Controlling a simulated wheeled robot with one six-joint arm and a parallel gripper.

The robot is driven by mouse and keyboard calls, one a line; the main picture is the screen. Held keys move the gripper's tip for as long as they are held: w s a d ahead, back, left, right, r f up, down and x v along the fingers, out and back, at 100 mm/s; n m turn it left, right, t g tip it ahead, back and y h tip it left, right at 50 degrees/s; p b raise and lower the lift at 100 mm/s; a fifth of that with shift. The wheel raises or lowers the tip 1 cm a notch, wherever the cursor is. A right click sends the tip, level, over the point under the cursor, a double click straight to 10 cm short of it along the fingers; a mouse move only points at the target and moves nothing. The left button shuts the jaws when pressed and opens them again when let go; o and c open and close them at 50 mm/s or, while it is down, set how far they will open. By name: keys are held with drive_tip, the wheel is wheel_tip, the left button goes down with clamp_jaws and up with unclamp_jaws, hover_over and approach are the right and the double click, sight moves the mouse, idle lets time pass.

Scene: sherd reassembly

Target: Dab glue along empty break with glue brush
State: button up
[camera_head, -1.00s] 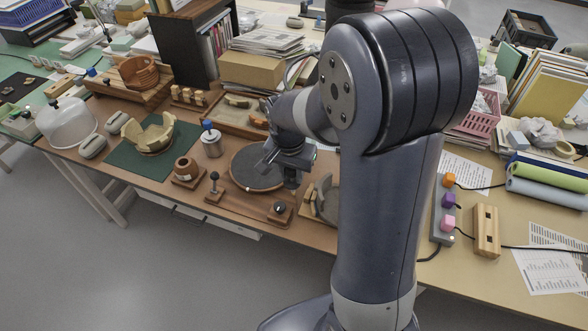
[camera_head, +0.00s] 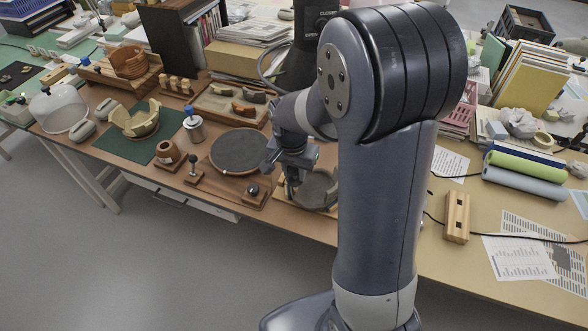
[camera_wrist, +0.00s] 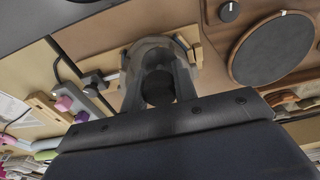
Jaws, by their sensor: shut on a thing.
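A tan broken bowl (camera_head: 135,120) with a jagged, gapped rim sits on a dark green mat (camera_head: 125,152) at the left. My gripper (camera_head: 292,187) is far to its right, low over a grey round dish (camera_head: 322,186) on a wooden base. In the wrist view my gripper (camera_wrist: 160,85) is shut on a dark round-ended thing (camera_wrist: 159,88). I cannot tell whether this is the glue brush; its far end is hidden. A small brown pot (camera_head: 168,151) stands on a wooden base by the mat. I see no glue on the bowl's break at this size.
A dark round turntable (camera_head: 238,152) lies between my gripper and the pot. A metal canister (camera_head: 194,131) and a black-knobbed stand (camera_head: 192,171) stand near the pot. A tray (camera_head: 214,116) holds curved sherds. A wooden block (camera_head: 457,217) lies right of my arm.

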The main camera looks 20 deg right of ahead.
drive_tip(key=shift+w+d+f+b, duration=0.2)
drive_tip(key=shift+f+b, duration=0.55)
drive_tip(key=shift+f, duration=0.4)
drive_tip(key=shift+w+d+f+b, duration=0.1)
drive_tip(key=shift+w+f+b, duration=0.1)
drive_tip(key=shift+f+b, duration=0.7)
drive_tip(key=shift+w+d+f+b, duration=0.2)
drive_tip(key=shift+f+b, duration=0.35)
drive_tip(key=shift+f, duration=0.8)
drive_tip(key=s, duration=0.1)
wheel_tip(320, 180, up, 8)
drive_tip(key=p, duration=0.6)
hover_over(296, 182)
drive_tip(key=s+d, duration=0.3)
drive_tip(key=d, duration=0.2)
drive_tip(key=shift+a+r, duration=0.15)
drive_tip(key=shift+r, duration=0.05)
